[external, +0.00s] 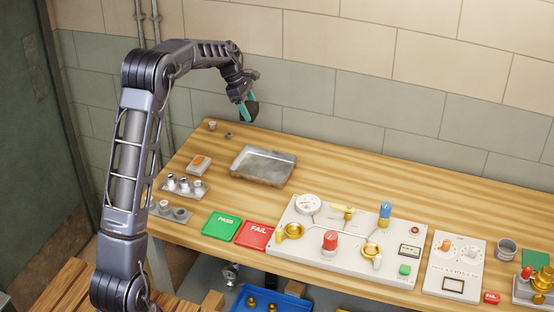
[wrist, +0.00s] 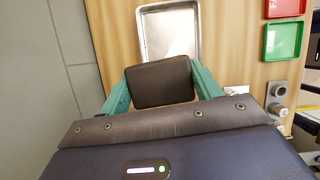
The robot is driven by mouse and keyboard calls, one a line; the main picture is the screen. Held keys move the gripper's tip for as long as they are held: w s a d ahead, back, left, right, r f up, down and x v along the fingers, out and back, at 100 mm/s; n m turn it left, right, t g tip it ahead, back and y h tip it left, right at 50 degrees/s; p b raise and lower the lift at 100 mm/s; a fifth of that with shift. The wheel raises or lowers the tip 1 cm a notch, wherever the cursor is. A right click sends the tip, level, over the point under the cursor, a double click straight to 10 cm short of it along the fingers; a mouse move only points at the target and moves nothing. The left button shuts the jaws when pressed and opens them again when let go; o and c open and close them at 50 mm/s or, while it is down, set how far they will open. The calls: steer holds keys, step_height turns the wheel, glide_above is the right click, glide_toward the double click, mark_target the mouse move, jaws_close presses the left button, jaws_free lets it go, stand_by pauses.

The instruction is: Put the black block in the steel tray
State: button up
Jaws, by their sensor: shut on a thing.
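My gripper (external: 247,101) is raised above the back left of the workbench, higher than the steel tray. Its teal fingers are shut on the black block (external: 251,112). In the wrist view the block (wrist: 162,82) fills the gap between the two fingers (wrist: 160,88) and shows a dark flat face. The steel tray (external: 262,181) lies on the wooden bench, shallow, rectangular and empty as far as it shows. In the wrist view the tray (wrist: 144,30) is beyond the block, which hides its near part. The block is apart from the tray, in the air.
The green PASS tray (external: 222,226) and red FAIL tray (external: 254,235) lie in front of the steel tray. Metal fittings (external: 184,187) stand at the left. A valve panel (external: 342,235) is to the right. The tiled wall (external: 310,90) is close behind. Bare bench lies right of the steel tray.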

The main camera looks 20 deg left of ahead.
steer(key=m, duration=0.1)
glide_above(268, 170)
steer(key=a, duration=0.2)
steer(key=f, duration=1.9)
steer(key=shift+d+f, duration=0.2)
steer(key=shift+f, duration=0.2)
steer(key=shift+f, duration=0.15)
steer(key=o, duration=1.1)
steer(key=shift+c, duration=0.2)
